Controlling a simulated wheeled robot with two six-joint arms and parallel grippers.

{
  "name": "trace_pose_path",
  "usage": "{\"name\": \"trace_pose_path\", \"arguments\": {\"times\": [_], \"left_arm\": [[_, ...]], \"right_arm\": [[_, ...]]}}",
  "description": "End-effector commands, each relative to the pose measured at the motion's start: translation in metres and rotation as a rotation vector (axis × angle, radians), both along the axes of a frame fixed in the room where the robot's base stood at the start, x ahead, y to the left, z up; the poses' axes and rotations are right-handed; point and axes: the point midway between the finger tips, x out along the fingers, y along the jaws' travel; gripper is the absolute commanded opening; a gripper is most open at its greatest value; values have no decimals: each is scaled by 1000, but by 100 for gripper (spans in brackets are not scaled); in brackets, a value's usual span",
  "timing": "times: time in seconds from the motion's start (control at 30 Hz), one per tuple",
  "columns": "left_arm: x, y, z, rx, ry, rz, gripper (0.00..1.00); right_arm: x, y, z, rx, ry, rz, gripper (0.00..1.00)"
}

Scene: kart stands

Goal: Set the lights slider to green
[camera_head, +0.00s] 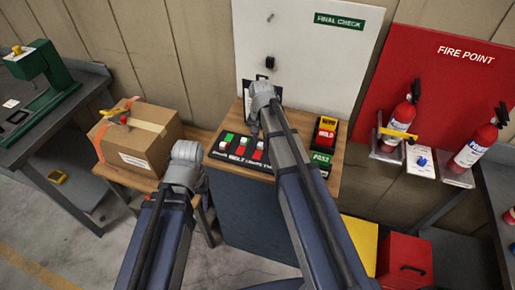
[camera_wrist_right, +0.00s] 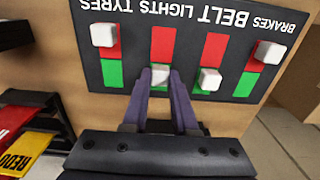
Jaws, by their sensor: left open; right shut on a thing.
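The black slider panel (camera_head: 240,158) lies on the wooden stand. In the right wrist view the panel (camera_wrist_right: 125,12) appears upside down, with red and green halves under each label. The lights knob (camera_wrist_right: 160,74) is white and sits on the green half of its track. My right gripper (camera_wrist_right: 160,82) is shut on it, one finger at each side. In the head view my right wrist (camera_head: 262,97) hides part of the panel. My left gripper (camera_head: 187,152) is away from the panel, left of the stand; its fingers are hard to make out.
The tyres knob (camera_wrist_right: 103,34) and brakes knob (camera_wrist_right: 268,51) sit at red; the belt knob (camera_wrist_right: 210,79) sits on green. Signs in a black rack (camera_head: 325,140) stand right of the panel. A cardboard box (camera_head: 137,140) stands left. Fire extinguishers (camera_head: 400,117) hang right.

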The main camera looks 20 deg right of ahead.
Motion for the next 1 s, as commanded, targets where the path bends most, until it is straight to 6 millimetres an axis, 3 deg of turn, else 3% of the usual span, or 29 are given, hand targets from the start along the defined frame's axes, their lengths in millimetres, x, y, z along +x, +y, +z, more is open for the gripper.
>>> {"name": "trace_pose_path", "arguments": {"times": [0.27, 0.3, 0.57, 1.0], "left_arm": [[0, 0, 0, 0, 0, 0, 57], [0, 0, 0, 0, 0, 0, 57], [0, 0, 0, 0, 0, 0, 57], [0, 0, 8, 0, 0, 0, 57]], "right_arm": [[5, -3, 0, -3, -6, 0, 0], [5, -3, 0, -3, -6, 0, 30], [4, -3, 0, -1, -4, 0, 57], [3, -2, 8, -1, -2, 0, 57]]}}
